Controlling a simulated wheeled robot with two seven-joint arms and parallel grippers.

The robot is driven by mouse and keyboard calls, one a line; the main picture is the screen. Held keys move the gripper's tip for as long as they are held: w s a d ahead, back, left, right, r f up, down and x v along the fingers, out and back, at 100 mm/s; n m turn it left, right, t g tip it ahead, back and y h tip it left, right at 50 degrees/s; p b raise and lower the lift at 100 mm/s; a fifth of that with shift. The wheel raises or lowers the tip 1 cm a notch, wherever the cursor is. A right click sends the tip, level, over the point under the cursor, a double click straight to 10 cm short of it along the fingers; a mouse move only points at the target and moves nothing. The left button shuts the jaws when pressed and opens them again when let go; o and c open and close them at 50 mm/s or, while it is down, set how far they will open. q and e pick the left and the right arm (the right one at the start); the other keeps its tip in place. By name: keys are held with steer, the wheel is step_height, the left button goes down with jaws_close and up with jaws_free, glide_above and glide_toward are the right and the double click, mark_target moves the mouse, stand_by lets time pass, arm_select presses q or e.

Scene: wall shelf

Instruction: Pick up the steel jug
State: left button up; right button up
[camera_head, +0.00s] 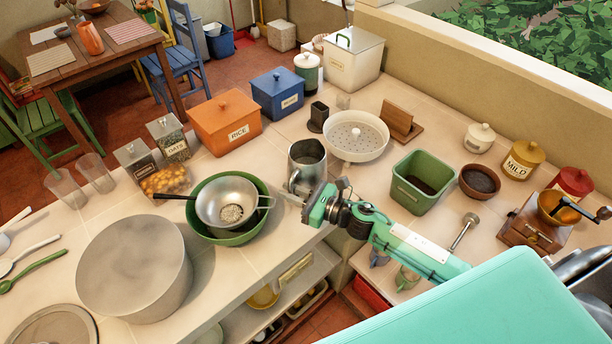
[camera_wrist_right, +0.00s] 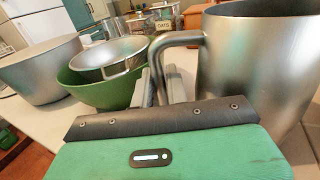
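The steel jug (camera_head: 307,158) is a grey metal cylinder standing upright on the tiled counter, left of the white colander. In the right wrist view the jug (camera_wrist_right: 262,70) fills the right side, and its curved handle (camera_wrist_right: 180,38) points left. My right gripper (camera_head: 298,190) is at the jug's near side. In the wrist view its two fingers (camera_wrist_right: 164,86) stand apart, one on each side of the handle's downward part. Contact with the handle is not clear. The handle's lower end is hidden behind the gripper body. My left gripper is not in view.
A green bowl (camera_head: 212,236) holding a steel strainer (camera_head: 227,196) stands left of the jug. The white colander (camera_head: 352,150) and a green square tub (camera_head: 402,195) stand to its right. An orange rice box (camera_head: 224,125) and a dark cup (camera_head: 318,117) are behind.

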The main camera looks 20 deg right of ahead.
jaws_close()
stand_by(1.0)
steer(key=shift+w+r, duration=0.1)
steer(key=shift+r, duration=0.15)
steer(key=shift+r, duration=0.95)
step_height(320, 180, up, 18)
steer(key=p, duration=0.2)
steer(key=shift+f, duration=0.2)
stand_by(0.5)
steer(key=shift+r, duration=0.1)
stand_by(2.1)
